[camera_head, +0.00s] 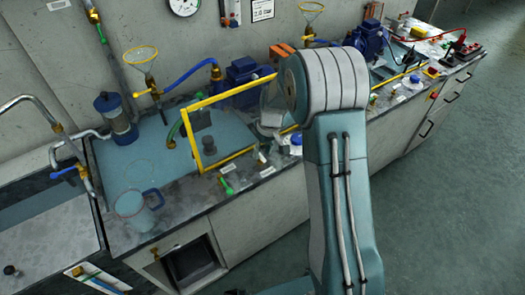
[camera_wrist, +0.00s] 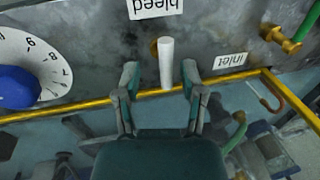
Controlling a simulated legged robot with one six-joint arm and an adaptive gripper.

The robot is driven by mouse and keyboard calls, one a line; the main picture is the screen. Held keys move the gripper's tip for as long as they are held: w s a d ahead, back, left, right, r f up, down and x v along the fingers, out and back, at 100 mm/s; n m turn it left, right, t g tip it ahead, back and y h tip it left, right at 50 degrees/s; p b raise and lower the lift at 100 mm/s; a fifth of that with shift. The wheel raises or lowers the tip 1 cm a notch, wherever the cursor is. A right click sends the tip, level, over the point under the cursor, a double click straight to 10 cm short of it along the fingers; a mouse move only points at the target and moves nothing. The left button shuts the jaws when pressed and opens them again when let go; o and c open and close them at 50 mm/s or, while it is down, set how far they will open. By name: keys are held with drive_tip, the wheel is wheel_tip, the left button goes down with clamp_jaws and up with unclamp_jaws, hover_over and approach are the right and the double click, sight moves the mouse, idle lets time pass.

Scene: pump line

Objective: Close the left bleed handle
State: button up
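In the wrist view my gripper (camera_wrist: 160,78) is open. Its two fingertips lie on either side of a white bleed handle (camera_wrist: 167,62), with a visible gap on each side. The handle rises from a brass fitting on the grey bench top, by an upside-down "bleed" label (camera_wrist: 155,8). In the head view my arm and wrist cover part of the left station, and my fingertips cannot be made out there. A small pale upright piece (camera_head: 262,157) near the bench front may be this handle.
A yellow frame (camera_head: 240,88) stands close to my gripper and crosses under it in the wrist view. A blue knob (camera_wrist: 18,86) on a dial sits left, a green-handled valve (camera_wrist: 285,40) and "inlet" label (camera_wrist: 230,65) right. A jug (camera_head: 133,211) stands at the bench's left.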

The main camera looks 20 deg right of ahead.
drive_tip(key=c, duration=0.5)
drive_tip(key=shift+a, duration=0.2)
clamp_jaws()
drive_tip(key=shift+a, duration=0.2)
drive_tip(key=shift+d, duration=0.15)
